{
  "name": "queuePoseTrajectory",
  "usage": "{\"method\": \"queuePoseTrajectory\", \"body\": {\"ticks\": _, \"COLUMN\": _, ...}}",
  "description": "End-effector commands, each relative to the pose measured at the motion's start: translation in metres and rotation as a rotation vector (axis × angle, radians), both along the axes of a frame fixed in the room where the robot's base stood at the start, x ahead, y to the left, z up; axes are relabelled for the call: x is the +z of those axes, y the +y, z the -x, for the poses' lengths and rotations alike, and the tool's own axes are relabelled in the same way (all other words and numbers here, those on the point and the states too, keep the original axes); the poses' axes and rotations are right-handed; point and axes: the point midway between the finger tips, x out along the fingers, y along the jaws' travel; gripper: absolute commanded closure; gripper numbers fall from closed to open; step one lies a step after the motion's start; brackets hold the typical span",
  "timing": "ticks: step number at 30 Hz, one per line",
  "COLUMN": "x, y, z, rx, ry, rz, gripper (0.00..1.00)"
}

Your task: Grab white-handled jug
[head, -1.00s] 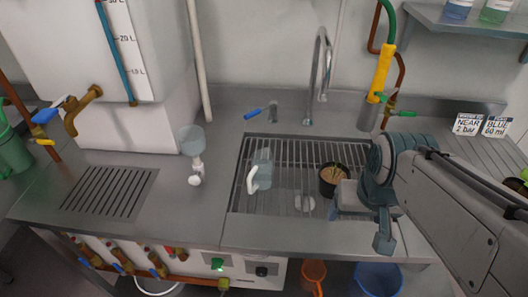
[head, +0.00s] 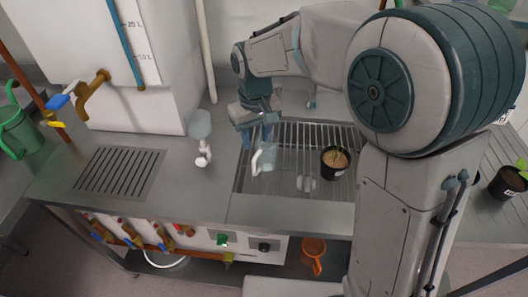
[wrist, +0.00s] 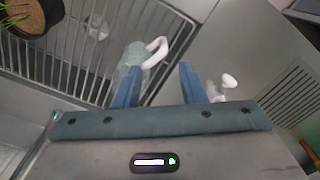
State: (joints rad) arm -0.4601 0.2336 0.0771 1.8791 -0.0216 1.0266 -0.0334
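The white-handled jug (head: 265,157) is a small clear vessel standing on the wire rack of the sink, its white handle toward the left in the head view. In the wrist view the jug (wrist: 134,56) is just beyond the left finger, with its white handle toward the right. My gripper (head: 258,135) is above and behind the jug in the head view, fingers pointing down. In the wrist view my gripper (wrist: 160,85) has its two blue fingers apart with nothing held between them. The jug's lower part is partly hidden by the left finger there.
The wire rack (head: 325,190) also holds a potted plant (head: 335,162) right of the jug. A clear funnel-like vessel with a white fitting (head: 204,152) stands on the counter to the left. A slotted drain (head: 117,172) lies farther left.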

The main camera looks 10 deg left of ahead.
Motion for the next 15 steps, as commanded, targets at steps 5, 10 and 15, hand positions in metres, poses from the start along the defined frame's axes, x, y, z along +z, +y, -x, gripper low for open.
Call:
{"method": "queuePoseTrajectory", "body": {"ticks": 5, "x": -0.019, "y": 0.004, "z": -0.001, "rx": 0.008, "ry": 0.007, "rz": 0.004, "gripper": 0.63}}
{"method": "queuePoseTrajectory", "body": {"ticks": 10, "x": -0.054, "y": 0.003, "z": 0.0, "rx": 0.008, "ry": 0.009, "rz": 0.005, "gripper": 0.63}}
{"method": "queuePoseTrajectory", "body": {"ticks": 15, "x": -0.079, "y": 0.003, "z": -0.001, "rx": 0.007, "ry": 0.006, "rz": 0.002, "gripper": 0.63}}
